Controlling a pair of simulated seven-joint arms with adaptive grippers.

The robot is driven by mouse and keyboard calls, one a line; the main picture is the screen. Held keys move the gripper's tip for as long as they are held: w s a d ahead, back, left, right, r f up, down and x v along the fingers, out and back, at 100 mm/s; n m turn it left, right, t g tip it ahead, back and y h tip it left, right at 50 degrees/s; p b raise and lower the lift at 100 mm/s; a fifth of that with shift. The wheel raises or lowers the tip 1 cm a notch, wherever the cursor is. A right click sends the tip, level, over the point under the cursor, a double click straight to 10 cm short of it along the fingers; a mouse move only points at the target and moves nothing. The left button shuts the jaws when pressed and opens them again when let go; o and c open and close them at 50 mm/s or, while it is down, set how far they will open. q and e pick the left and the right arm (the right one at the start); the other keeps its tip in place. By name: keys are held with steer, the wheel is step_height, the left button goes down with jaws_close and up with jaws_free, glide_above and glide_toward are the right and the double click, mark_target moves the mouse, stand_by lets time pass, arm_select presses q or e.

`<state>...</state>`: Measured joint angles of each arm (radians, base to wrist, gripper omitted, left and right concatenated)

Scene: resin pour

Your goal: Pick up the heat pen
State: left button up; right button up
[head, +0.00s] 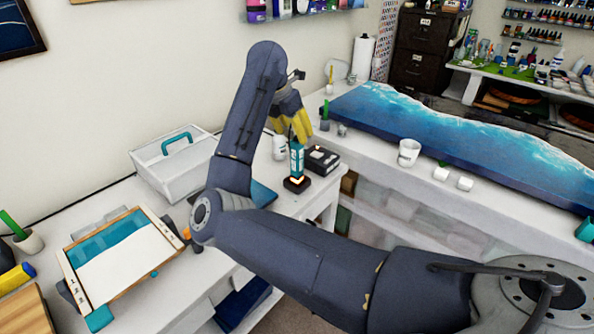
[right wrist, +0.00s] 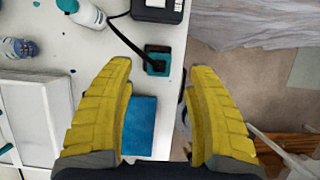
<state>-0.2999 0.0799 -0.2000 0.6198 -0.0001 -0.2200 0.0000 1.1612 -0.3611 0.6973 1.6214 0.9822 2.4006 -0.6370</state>
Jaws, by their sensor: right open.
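The heat pen (head: 296,160) is a teal upright tool standing on a small black base (head: 297,184) on the white table. My right gripper (head: 295,125), with yellow fingers, is open and empty just above the pen's top end. In the right wrist view, a small teal-and-black square shape (right wrist: 158,62) with a black cord lies just beyond the open fingertips (right wrist: 158,72); it appears to be the pen and base seen from above. The fingers are not closed around it. My left gripper is not in view.
A black box (head: 321,160) and a white bottle (head: 279,147) stand close to the pen. A white toolbox (head: 172,155) with a teal handle stands to the left. A blue flat item (right wrist: 139,125) lies near the table edge. A wave-patterned resin slab (head: 430,125) lies at right.

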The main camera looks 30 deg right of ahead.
mark_target(300, 147)
steer(key=shift+x, duration=3.8)
jaws_close()
